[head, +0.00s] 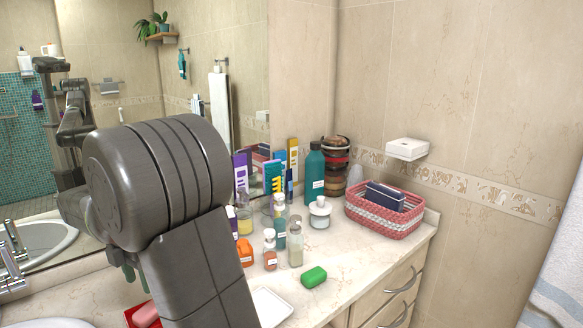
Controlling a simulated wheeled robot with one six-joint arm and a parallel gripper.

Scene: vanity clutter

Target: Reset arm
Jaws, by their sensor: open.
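My arm's large dark grey links fill the left and middle foreground. What looks like my gripper (131,270) shows only in part behind and below the big joint, its fingers pointing down over the counter. It is open, and I see nothing held in it. Most of the gripper is hidden by my arm. No object is named by the task.
The marble counter (345,262) holds a green soap (313,277), a white dish (271,306), several bottles, a teal bottle (314,175) and a red-white basket (384,213). A sink and faucet (12,262) are left. A mirror stands behind. A towel (562,270) hangs right.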

